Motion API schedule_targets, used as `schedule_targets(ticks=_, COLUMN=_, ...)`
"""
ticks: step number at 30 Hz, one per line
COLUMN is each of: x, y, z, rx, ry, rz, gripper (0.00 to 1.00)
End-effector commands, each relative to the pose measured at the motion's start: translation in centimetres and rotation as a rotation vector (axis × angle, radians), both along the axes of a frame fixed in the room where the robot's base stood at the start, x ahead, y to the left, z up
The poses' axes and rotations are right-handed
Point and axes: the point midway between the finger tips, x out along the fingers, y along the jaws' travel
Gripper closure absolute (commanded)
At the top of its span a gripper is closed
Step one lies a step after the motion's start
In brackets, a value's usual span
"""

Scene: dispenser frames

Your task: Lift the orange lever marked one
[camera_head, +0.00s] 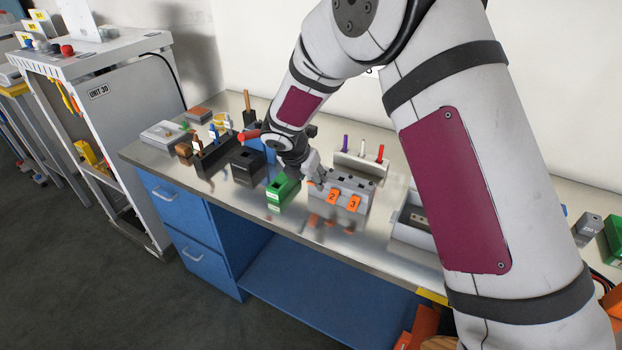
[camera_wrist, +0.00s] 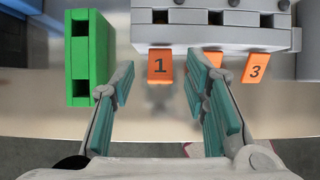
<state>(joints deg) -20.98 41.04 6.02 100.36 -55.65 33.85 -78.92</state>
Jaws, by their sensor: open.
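The orange lever marked 1 (camera_wrist: 160,66) hangs at the front of a grey dispenser block (camera_wrist: 213,38). In the wrist view it appears between the two fingers of my open gripper (camera_wrist: 160,88), toward the far side of the gap. I cannot tell whether the fingers touch it. In the head view my gripper (camera_head: 312,170) is at the left end of the dispenser (camera_head: 352,184) and hides lever 1. The orange lever marked 2 (camera_head: 332,196) and the orange lever marked 3 (camera_head: 354,203) show to its right. In the wrist view the right finger partly covers lever 2.
A green block (camera_wrist: 91,55) stands close left of the dispenser, near my left finger; it also shows in the head view (camera_head: 281,190). A black box (camera_head: 247,166) stands farther left. A grey tray (camera_head: 410,232) is to the right. The metal bench top's front strip is clear.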

Motion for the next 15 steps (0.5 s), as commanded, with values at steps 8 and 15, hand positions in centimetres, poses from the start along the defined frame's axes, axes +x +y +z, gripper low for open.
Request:
schedule_targets(ticks=8, x=-2.3, y=1.4, z=5.0, rx=0.003, ry=-0.004, rz=0.002, gripper=0.58)
schedule_targets(ticks=15, x=-4.0, y=2.4, z=8.3, rx=0.002, ry=-0.001, rz=0.001, gripper=0.58)
